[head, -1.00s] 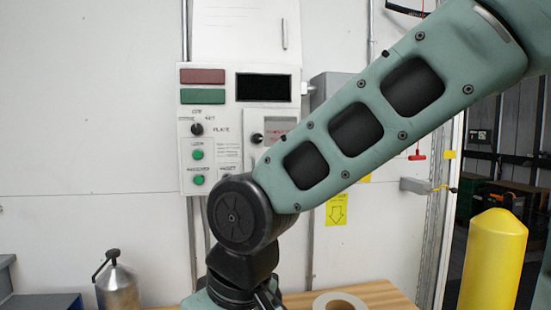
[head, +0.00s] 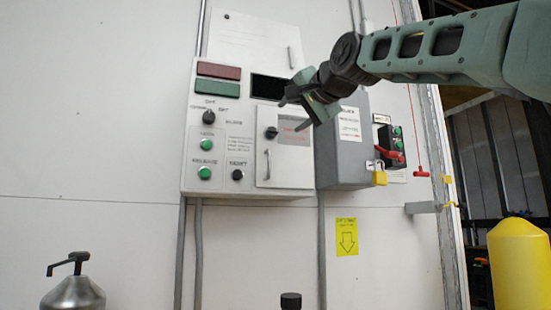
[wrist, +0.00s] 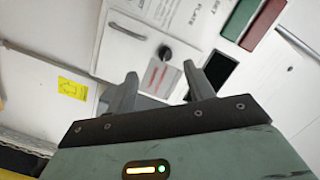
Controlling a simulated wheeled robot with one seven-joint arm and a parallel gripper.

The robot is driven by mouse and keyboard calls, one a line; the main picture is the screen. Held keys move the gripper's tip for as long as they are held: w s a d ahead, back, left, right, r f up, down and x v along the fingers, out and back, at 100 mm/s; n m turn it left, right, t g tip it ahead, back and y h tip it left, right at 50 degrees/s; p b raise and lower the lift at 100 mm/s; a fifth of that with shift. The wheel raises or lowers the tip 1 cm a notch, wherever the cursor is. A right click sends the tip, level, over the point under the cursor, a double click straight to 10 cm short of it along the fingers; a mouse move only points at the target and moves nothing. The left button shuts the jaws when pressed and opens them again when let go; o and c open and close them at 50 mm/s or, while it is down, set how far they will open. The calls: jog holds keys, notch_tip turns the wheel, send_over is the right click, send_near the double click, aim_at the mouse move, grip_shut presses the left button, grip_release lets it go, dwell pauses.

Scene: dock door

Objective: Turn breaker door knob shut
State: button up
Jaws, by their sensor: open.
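The breaker door (head: 298,172) is a small pale door at the lower right of the control panel, with a reddish label and a vertical handle (head: 267,163). It looks about flush with the panel. Its black round knob (head: 271,132) sits at the door's upper left; the knob also shows in the wrist view (wrist: 164,52), just beyond the fingertips. I cannot tell exactly where the knob points. My gripper (head: 294,114) is open and empty, in front of the panel near the knob. In the wrist view its fingers (wrist: 160,77) are apart, with the door between and beyond them.
The control panel (head: 217,133) carries another dark knob and green buttons. A grey box (head: 343,165) with a yellow padlock (head: 379,178) adjoins it on the right. A steel pump bottle (head: 73,292) stands lower left. A yellow bollard (head: 519,265) stands lower right. Wall below the panel is mostly clear.

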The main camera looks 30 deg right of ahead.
jog(key=s+d+r+m+h, duration=0.1)
jog(key=s+d, duration=0.1)
jog(key=p, duration=1.2)
send_near(275, 131)
jog(key=shift+r+t+p, duration=0.2)
jog(key=shift+t+p, duration=0.2)
jog(key=shift+p, duration=0.8)
jog(key=p, duration=0.3)
jog(key=shift+w+f, duration=0.1)
jog(key=shift+w, duration=0.15)
jog(key=w+p, duration=0.1)
jog(key=w, duration=0.2)
jog(key=w+d+p, duration=0.1)
jog(key=w+p, duration=0.3)
jog(key=w, duration=0.1)
jog(key=shift+w+d+f, duration=0.2)
jog(key=shift+w+f, duration=0.1)
